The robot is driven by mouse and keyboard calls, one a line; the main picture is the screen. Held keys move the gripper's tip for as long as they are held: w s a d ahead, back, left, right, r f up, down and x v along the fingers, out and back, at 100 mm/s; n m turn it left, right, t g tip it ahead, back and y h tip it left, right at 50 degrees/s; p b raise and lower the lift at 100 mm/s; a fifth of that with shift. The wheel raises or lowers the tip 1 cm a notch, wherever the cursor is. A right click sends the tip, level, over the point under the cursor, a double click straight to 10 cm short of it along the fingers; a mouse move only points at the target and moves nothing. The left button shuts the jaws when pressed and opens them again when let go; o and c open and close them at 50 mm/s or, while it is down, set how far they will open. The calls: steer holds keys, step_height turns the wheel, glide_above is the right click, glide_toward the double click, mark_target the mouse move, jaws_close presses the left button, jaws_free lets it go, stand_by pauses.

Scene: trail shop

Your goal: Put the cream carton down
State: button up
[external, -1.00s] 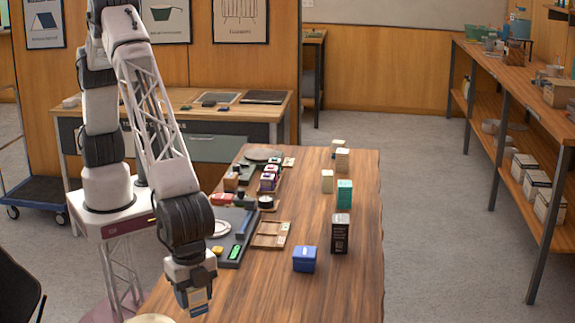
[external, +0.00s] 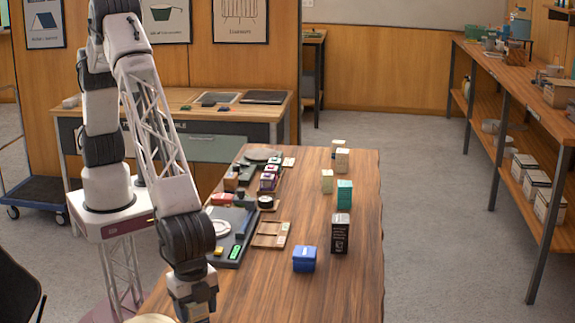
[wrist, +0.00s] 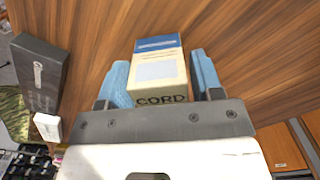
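A cream carton (wrist: 160,72) with a blue band and the word CORD sits between the two blue fingers of my gripper (wrist: 160,62) in the wrist view. The fingers lie against its two sides. In the external view my gripper (external: 197,311) is low over the near left end of the wooden table (external: 270,300), at the picture's bottom edge. The carton's underside is hidden, so I cannot tell whether it touches the table.
A blue box (external: 304,259), a black box (external: 340,234), a teal box (external: 344,194) and cream boxes (external: 327,181) stand to the right. A grey tray (external: 229,262) and a wooden tray (external: 268,240) lie beyond my gripper. The near right tabletop is clear.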

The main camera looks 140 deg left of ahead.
steer(key=shift+o, duration=1)
step_height(320, 180, up, 12)
steer(key=shift+r, duration=0.2)
stand_by(0.5)
